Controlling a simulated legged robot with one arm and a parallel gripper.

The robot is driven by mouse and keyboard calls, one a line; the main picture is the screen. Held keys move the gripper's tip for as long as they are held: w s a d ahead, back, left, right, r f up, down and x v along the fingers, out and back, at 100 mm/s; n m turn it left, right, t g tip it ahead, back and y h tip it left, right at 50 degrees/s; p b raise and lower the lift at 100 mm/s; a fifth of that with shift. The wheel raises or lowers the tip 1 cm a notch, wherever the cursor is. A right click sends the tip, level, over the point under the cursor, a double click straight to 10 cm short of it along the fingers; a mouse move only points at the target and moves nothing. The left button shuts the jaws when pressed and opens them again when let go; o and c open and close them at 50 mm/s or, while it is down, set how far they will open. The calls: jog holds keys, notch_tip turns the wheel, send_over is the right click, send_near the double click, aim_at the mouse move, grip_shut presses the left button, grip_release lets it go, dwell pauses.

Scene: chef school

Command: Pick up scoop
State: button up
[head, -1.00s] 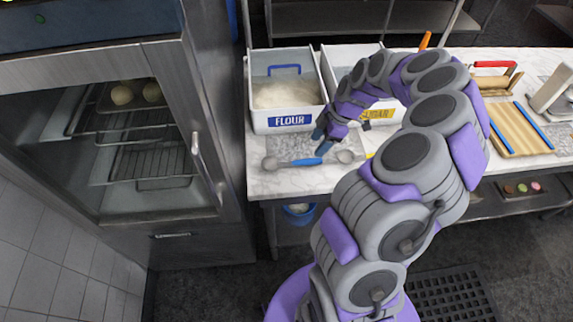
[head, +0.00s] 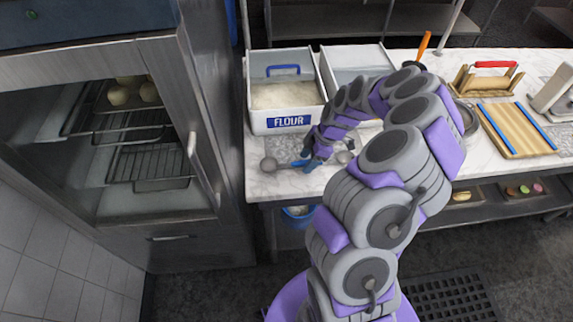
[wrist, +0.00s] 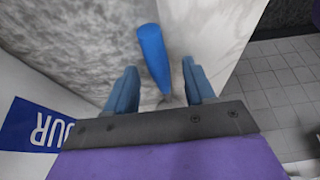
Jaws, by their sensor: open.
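In the wrist view the blue handle (wrist: 153,55) shows between and beyond the two blue fingers. My gripper (head: 308,163) is open and close over the handle. It also shows in the wrist view (wrist: 160,76), with gaps between the fingers and the handle. Whether a fingertip touches the handle, I cannot tell.
The flour bin (head: 285,124) stands just behind the scoop, with another white bin (head: 340,58) right of it. The counter's front edge (head: 262,197) is close. A steel oven cabinet (head: 205,150) stands left.

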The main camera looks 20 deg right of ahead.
aim_at(302, 161)
jog(key=shift+d, duration=0.1)
grip_shut()
dwell(0.3)
jog(key=shift+r+p, duration=0.5)
jog(key=shift+r, duration=1.35)
jog(key=s+a, duration=0.3)
jog(key=s, duration=0.4)
jog(key=s+a+r+p, duration=0.1)
jog(key=s+a, duration=0.3)
jog(key=s, duration=0.3)
jog(key=shift+s+r, duration=0.15)
jog(key=shift+s, duration=0.05)
jog(key=c, duration=0.6)
grip_release()
grip_shut()
